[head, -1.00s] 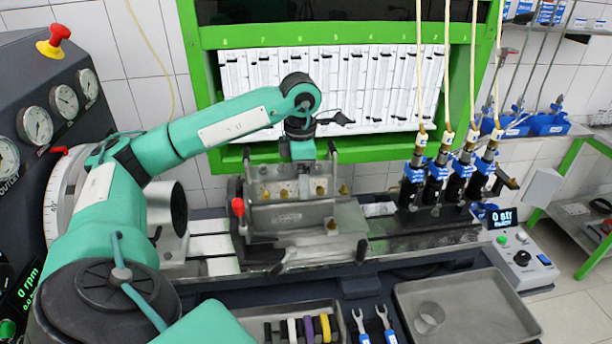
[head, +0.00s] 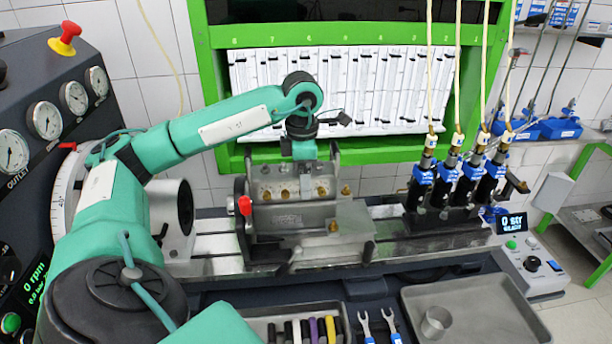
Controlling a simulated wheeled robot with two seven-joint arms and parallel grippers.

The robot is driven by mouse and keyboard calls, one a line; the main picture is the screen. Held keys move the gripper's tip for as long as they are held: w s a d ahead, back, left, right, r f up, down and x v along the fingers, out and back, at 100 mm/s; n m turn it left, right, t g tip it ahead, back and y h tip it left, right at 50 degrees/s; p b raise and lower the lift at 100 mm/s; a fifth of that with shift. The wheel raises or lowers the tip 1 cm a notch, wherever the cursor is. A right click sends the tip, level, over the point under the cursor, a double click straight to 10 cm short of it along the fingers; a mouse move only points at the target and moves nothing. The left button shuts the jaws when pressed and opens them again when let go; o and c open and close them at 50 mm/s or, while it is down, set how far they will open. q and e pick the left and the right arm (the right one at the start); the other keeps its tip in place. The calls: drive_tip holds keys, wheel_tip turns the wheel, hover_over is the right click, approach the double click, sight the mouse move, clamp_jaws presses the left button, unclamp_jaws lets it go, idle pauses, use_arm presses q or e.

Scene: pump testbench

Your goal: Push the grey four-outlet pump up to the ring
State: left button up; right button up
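The grey pump (head: 291,185), with a row of brass outlets, sits in the metal fixture on the bench rail. The dark-rimmed ring (head: 185,207) stands to its left on the drive side, with a visible gap between them. My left arm reaches over from the left. My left gripper (head: 304,152) points down at the pump's top, behind its front face. Its fingertips are hidden or too small to see, so its opening and any contact are unclear. My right gripper is not in view.
A red-knobbed lever (head: 245,205) stands at the fixture's front left. Several blue-collared injectors (head: 452,176) with hoses stand to the right on the rail (head: 415,250). In front are a tray (head: 480,312) with a metal cup (head: 436,322) and two blue-handled wrenches (head: 380,327).

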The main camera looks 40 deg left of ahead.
use_arm(q)
drive_tip(key=o, duration=2.1)
drive_tip(key=shift+s+a, duration=0.1)
drive_tip(key=shift+s, duration=0.05)
drive_tip(key=shift+r, duration=0.2)
wheel_tip(320, 180, up, 5)
drive_tip(key=shift+r+b, duration=0.2)
drive_tip(key=shift+b, duration=0.35)
drive_tip(key=shift+r+p, duration=2)
drive_tip(key=shift+r, duration=2)
drive_tip(key=shift+s+f, duration=0.1)
